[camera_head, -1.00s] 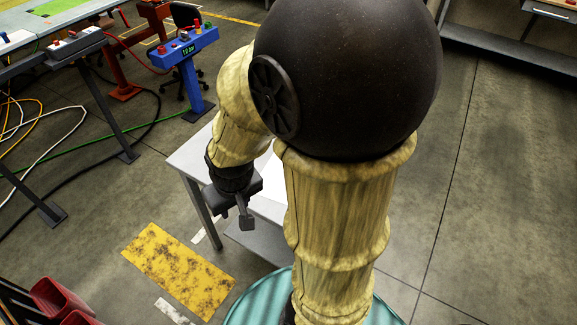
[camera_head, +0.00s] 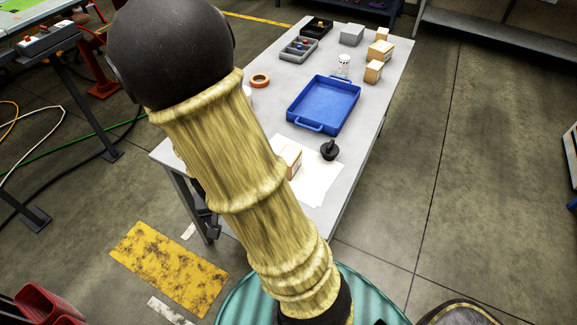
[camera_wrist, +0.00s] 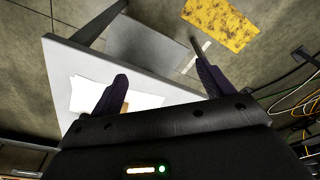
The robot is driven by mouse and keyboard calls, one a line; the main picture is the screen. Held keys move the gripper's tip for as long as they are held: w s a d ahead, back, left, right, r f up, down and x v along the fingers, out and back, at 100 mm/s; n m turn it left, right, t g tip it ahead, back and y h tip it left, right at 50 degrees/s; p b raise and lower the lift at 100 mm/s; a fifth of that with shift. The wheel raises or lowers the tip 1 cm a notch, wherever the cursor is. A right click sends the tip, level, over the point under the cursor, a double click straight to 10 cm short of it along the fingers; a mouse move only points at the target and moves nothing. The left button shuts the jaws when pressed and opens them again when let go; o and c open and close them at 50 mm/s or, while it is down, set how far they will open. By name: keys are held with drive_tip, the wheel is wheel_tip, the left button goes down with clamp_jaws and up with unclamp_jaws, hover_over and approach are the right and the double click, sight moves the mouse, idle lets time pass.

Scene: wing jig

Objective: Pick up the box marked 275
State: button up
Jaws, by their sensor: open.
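Several small cardboard boxes stand on the grey table (camera_head: 233,95) in the head view. One box (camera_head: 292,159) is at the near end on white paper, partly hidden behind my arm. Others are at the far right: a box (camera_head: 373,72), a larger box (camera_head: 380,51) and a small box (camera_head: 382,35). No number can be read on any of them. My gripper (camera_wrist: 158,60) is open and empty in the wrist view, its two dark fingers spread above the table edge and floor. In the head view it is mostly hidden behind my arm, low beside the table's near left side.
A blue tray (camera_head: 324,104) lies mid-table, with a black knobbed object (camera_head: 329,149) nearer. An orange tape roll (camera_head: 260,80), a white container (camera_head: 344,65), a grey divided bin (camera_head: 298,49), a black bin (camera_head: 316,27) and a grey block (camera_head: 352,35) are farther back. Floor right of the table is clear.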

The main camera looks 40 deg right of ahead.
drive_tip(key=d+f+m+h+b, duration=0.2)
drive_tip(key=d+f+m+h, duration=0.15)
drive_tip(key=f, duration=0.45)
drive_tip(key=m+t+h+b, duration=0.4)
drive_tip(key=m+h, duration=0.1)
drive_tip(key=h, duration=0.4)
approach(289, 162)
drive_tip(key=a, duration=0.2)
drive_tip(key=a+r, duration=0.1)
drive_tip(key=a, duration=0.2)
drive_tip(key=shift+w+r, duration=0.25)
drive_tip(key=shift+d, duration=0.1)
drive_tip(key=x, duration=1.2)
